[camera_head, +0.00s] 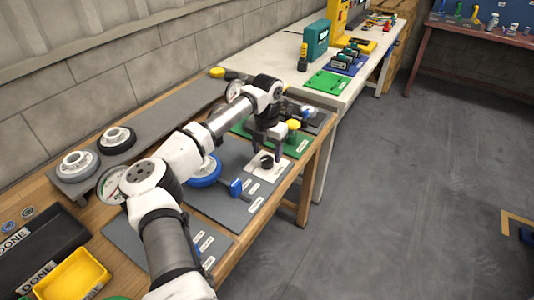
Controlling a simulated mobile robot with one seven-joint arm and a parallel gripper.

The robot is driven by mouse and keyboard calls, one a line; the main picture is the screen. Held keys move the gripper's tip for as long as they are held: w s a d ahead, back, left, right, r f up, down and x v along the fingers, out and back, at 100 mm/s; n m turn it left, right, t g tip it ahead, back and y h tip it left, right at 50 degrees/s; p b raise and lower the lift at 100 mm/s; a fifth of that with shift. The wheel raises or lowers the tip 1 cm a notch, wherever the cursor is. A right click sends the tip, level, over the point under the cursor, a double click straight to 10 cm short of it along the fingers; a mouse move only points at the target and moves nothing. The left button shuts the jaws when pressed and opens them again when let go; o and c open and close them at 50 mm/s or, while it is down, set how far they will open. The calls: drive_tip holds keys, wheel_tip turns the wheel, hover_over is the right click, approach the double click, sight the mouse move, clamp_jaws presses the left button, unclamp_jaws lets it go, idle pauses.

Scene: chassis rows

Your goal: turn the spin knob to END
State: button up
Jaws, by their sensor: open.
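A small black knob (266,161) sits on a white plate (275,174) on the grey board. It looks like the spin knob, but the labels around it are too small to read, so I cannot tell which setting it points to. My gripper (267,154) points down over the white plate with its fingers open. The fingers appear on either side of the knob. I cannot tell whether either finger touches it.
A blue wheel (205,173) and a blue lever (236,188) are left of the plate. A yellow knob (293,125) stands on a green board behind. A yellow bin (72,278) and a black tray (38,248) are at near left. The floor to the right is mostly clear.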

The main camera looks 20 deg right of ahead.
sight(267, 159)
drive_tip(key=shift+f, duration=1.5)
drive_tip(key=shift+c, duration=0.3)
drive_tip(key=c, duration=0.9)
